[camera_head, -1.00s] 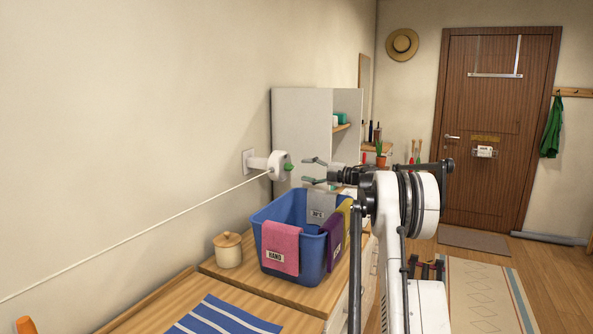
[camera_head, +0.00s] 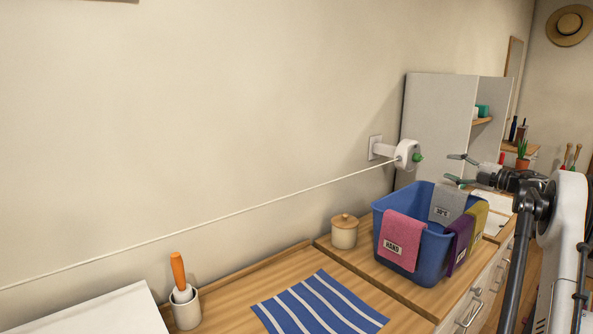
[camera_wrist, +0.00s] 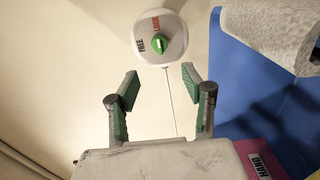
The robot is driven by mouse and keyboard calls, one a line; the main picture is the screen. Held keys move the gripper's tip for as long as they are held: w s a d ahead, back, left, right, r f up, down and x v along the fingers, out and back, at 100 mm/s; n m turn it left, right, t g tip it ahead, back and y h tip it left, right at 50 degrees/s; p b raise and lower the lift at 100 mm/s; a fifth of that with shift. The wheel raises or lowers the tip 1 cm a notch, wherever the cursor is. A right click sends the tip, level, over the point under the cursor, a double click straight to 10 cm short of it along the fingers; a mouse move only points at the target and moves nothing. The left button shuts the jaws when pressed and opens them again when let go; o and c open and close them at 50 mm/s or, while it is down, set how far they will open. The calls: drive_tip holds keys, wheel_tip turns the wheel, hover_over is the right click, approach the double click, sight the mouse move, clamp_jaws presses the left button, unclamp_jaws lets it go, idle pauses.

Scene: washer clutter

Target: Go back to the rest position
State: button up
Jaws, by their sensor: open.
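My gripper (camera_head: 457,169) is open and empty in the head view. It is in the air just right of a white wall-mounted line reel (camera_head: 405,154) and above the blue basket. In the wrist view the two green-padded fingers of my gripper (camera_wrist: 160,82) stand apart with nothing between them. The reel's round face (camera_wrist: 160,25) shows beyond the fingertips, with a green knob (camera_wrist: 159,44) and the words FREE and LOCK. A white line (camera_head: 240,207) runs from the reel along the wall to the left.
A blue basket (camera_head: 431,270) with pink, grey, purple and yellow cloths over its rim stands on the wooden counter (camera_head: 360,277) below my gripper. A lidded jar (camera_head: 344,232), a striped cloth (camera_head: 318,306) and a cup with an orange-handled tool (camera_head: 186,308) are to its left. A grey cabinet (camera_head: 437,120) stands behind.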

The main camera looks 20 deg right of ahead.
drive_tip(key=w+a+r+m+t+h, duration=0.2)
drive_tip(key=a+r+m, duration=0.1)
drive_tip(key=a+r, duration=0.4)
drive_tip(key=w+a+r+m+t+h, duration=0.25)
drive_tip(key=a+r, duration=0.25)
drive_tip(key=r, duration=0.4)
drive_tip(key=s+a+r+m+g+h, duration=0.1)
drive_tip(key=s+a+r+m+h, duration=0.25)
drive_tip(key=a+m, duration=0.2)
drive_tip(key=s+a+r+m+g+h, duration=0.1)
drive_tip(key=s+a+r+m+h, duration=0.1)
drive_tip(key=a+m+h, duration=0.35)
drive_tip(key=s+a+f+m+g+y, duration=0.3)
drive_tip(key=s+a+f+g, duration=0.3)
drive_tip(key=s+a+f, duration=1)
drive_tip(key=s+a+f+m+g+y, duration=0.3)
drive_tip(key=s+a+f+g, duration=0.3)
drive_tip(key=s+a+f, duration=1.1)
drive_tip(key=s+a, duration=0.2)
drive_tip(key=s, duration=0.3)
drive_tip(key=shift+f, duration=0.2)
